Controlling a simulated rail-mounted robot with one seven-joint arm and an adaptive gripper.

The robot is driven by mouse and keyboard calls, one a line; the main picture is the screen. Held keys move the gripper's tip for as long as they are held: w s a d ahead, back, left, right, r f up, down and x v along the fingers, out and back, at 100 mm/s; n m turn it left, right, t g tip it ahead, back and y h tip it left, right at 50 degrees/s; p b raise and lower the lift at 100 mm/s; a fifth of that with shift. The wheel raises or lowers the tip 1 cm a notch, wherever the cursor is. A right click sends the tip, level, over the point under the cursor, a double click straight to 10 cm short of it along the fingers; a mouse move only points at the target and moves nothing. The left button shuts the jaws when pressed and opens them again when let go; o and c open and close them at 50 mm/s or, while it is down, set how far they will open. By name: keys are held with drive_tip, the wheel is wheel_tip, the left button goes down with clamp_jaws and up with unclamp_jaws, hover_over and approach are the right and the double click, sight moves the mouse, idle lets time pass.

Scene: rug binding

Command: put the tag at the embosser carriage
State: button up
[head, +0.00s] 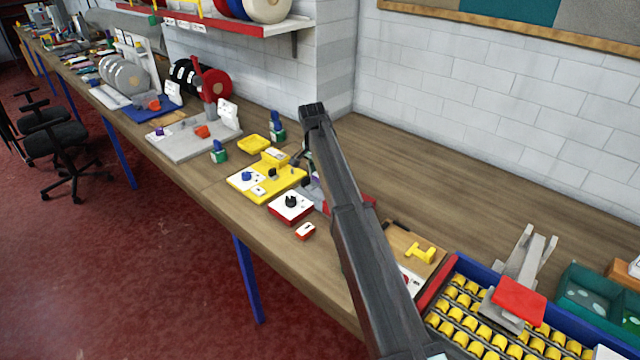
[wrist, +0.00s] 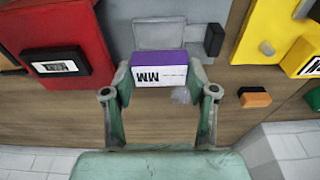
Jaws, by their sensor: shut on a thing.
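The tag sits between both fingertips in the wrist view. Just beyond it is a grey unit (wrist: 158,36) with a raised plate, possibly the embosser carriage; I cannot tell whether the tag touches it. In the head view my dark arm hides most of the gripper and the grey unit (head: 314,192).
A red and white device with a black knob (head: 291,203) and a yellow station (head: 285,186) stand close by. A small red and white block (head: 305,231) lies near the front edge. A tray of yellow rollers (head: 470,310) is at the right. The bench behind my arm is clear.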

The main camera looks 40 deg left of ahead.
sight(320, 194)
drive_tip(key=shift+f+p, duration=0.6)
drive_tip(key=shift+f, duration=2.1)
drive_tip(key=shift+f, duration=0.1)
drive_tip(key=o, duration=0.9)
drive_tip(key=r+b, duration=0.1)
drive_tip(key=r, duration=0.3)
drive_tip(key=s+r+b, duration=0.1)
drive_tip(key=r, duration=0.3)
drive_tip(key=r+b, duration=0.1)
drive_tip(key=r, duration=0.3)
drive_tip(key=shift+s+r, duration=0.1)
drive_tip(key=shift+s, duration=0.3)
